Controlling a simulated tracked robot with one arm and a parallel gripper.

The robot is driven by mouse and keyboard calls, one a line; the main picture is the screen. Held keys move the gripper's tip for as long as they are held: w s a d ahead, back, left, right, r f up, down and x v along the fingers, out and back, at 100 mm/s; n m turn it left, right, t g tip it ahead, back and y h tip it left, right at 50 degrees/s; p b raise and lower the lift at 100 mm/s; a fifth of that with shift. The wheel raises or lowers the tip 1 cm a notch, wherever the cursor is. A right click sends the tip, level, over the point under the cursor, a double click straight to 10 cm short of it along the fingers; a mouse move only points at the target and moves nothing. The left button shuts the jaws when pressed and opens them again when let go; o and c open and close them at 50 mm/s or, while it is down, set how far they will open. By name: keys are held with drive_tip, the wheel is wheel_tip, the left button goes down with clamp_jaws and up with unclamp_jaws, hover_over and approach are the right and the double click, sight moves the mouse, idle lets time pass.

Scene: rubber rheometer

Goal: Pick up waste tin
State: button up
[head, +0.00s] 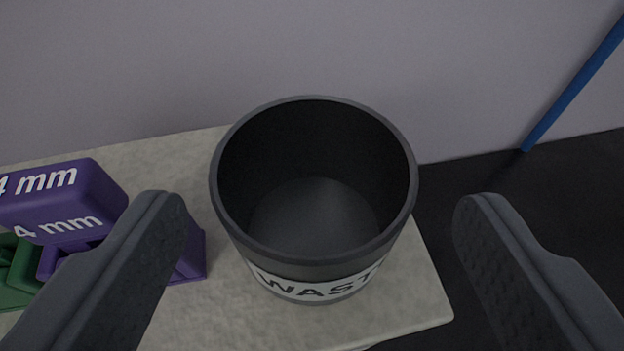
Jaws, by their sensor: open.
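The waste tin (316,262) is a dark grey, open-topped round tin with a white band lettered "WASTE". It stands upright near the right end of a pale stone-like surface (215,320). Its inside looks empty. My gripper (322,215) is open, with one dark finger to the left of the tin and one to the right. In the picture there is a gap between each finger and the tin, and neither finger visibly touches it. The lower back of the tin is hidden by its own front.
Purple blocks marked "4 mm" (65,200) and a green piece (18,275) sit left of the tin, partly behind the left finger. A grey wall (300,45) stands behind. A blue rod or hose (575,85) leans at right. The dark area right of the surface looks clear.

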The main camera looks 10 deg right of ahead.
sight(315, 134)
drive_tip(key=shift+p+x, duration=0.45)
drive_tip(key=shift+x, duration=2.1)
drive_tip(key=shift+a, duration=0.1)
drive_tip(key=c, duration=0.8)
